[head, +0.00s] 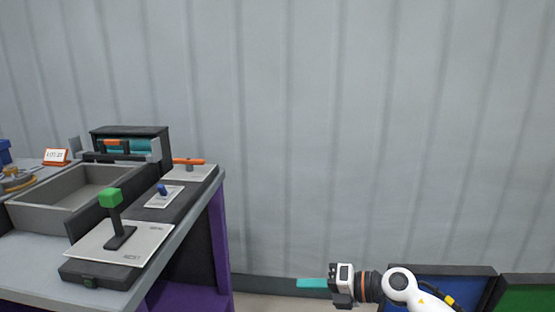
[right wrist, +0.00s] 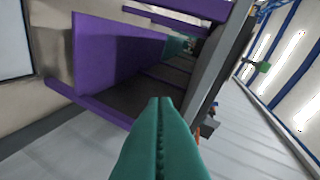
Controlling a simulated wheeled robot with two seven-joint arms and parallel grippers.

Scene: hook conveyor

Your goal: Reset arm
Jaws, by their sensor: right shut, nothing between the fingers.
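My right gripper (head: 312,283) shows low at the right of centre in the head view, with teal fingers pointing left. Its arm comes in from the lower right. In the right wrist view the teal fingers (right wrist: 160,140) lie closed together along a toothed seam, with nothing between them. The gripper is apart from the workbench (head: 190,245) and hangs in free air to its right. My left gripper does not show in either view.
The workbench at left carries a grey bin (head: 75,190), a green-topped lever (head: 111,200), an orange-handled part (head: 188,161) and a dark box (head: 130,142). A blue bin (head: 440,270) and a green bin (head: 530,290) stand at lower right. The grey wall (head: 330,130) is bare.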

